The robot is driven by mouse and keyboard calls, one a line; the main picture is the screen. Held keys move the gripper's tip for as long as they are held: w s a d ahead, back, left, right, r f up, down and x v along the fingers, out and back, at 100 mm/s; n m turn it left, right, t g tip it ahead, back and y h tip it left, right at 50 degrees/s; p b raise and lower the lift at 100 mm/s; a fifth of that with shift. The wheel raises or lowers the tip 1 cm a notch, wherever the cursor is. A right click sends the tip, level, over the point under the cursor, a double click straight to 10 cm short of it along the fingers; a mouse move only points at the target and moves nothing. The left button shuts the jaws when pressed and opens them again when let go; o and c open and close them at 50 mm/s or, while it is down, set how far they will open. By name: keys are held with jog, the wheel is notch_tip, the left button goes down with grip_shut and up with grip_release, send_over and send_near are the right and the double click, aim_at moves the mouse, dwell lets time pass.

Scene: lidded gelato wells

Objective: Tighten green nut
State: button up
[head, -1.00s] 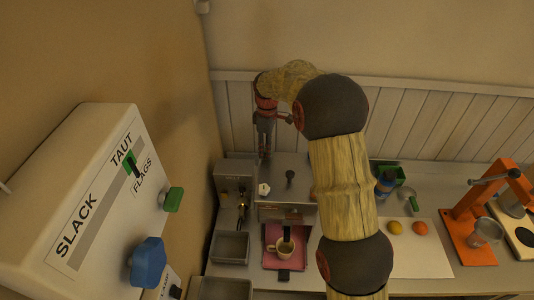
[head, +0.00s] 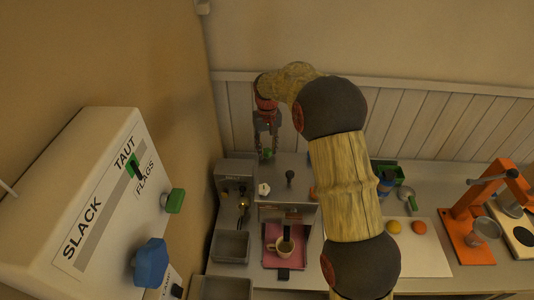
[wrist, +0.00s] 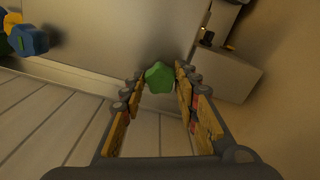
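The green nut (wrist: 159,77) shows in the wrist view between the far ends of my gripper's two fingers (wrist: 157,88). The fingers are spread, one on each side of it. Whether either touches it is hard to tell. In the head view, my gripper (head: 267,148) points down above the grey counter machine, with a small green piece (head: 267,154) at its fingertips that looks like the same nut. A white box (head: 95,190) at the left has a SLACK–TAUT scale, with a dark pointer (head: 137,171) by the green patch near TAUT.
The white box also carries a green knob (head: 172,201) and a blue knob (head: 150,262). A cup (head: 283,246) stands on a pink tray below the machine. An orange press (head: 478,220) stands at right. The wall is close behind my gripper.

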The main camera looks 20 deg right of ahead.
aim_at(267, 151)
jog(key=shift+o, duration=1.4)
jog(key=shift+r+p, duration=1.75)
jog(key=shift+r, duration=1.25)
notch_tip(267, 151, up, 12)
